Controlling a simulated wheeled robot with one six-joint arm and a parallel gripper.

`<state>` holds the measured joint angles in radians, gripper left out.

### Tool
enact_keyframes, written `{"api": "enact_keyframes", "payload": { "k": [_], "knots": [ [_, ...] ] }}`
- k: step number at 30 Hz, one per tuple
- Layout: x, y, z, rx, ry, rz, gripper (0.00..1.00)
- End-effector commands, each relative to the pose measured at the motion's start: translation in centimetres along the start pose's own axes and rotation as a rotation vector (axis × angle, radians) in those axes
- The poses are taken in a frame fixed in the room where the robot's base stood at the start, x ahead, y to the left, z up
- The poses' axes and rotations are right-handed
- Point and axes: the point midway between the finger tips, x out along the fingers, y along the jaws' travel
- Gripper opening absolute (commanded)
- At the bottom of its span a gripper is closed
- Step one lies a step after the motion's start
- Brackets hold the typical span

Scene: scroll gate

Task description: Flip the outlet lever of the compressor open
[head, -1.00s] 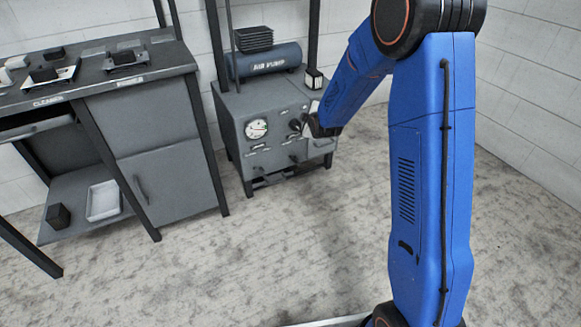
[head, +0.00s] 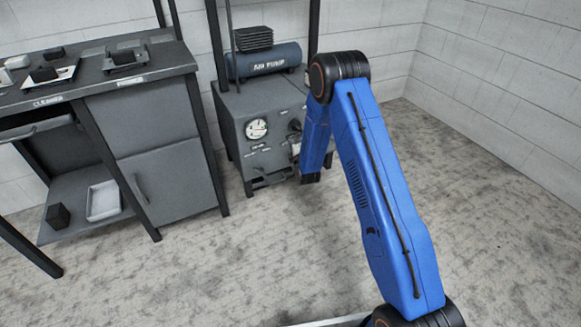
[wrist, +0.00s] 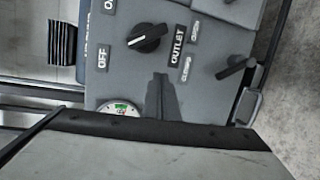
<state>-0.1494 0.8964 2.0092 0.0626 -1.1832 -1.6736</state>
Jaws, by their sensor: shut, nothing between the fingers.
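The compressor is a grey cabinet (head: 232,110) with a blue AIR PUMP tank (head: 266,60) on top. In the wrist view its panel (wrist: 120,75) appears turned sideways, with a black ON/OFF knob (wrist: 148,38) and an OUTLET label (wrist: 178,45). A dark lever (wrist: 237,66) shows to the right of this label and its smaller side labels, partly blurred. My gripper (wrist: 161,80) shows as narrow grey fingers, shut and empty, in front of the panel below the knob, apart from the lever.
A gauge (head: 256,129) sits on the cabinet front. Dark frame posts (head: 217,45) flank the compressor. A grey workbench (head: 165,75) with small parts stands at left. The floor (head: 200,265) in front is clear.

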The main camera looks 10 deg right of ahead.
Motion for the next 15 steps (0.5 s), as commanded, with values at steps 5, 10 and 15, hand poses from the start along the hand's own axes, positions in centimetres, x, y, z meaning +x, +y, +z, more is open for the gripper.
{"api": "enact_keyframes", "payload": {
  "k": [5,10,15],
  "knots": [
    [0.5,-4.2,-1.0,-0.09,-0.003,0.047,0.0],
    [0.6,-7.9,-1.8,-0.179,-0.012,0.098,0.0],
    [0.1,-11.7,-2.6,-0.267,-0.024,0.148,0.0]
  ]
}}
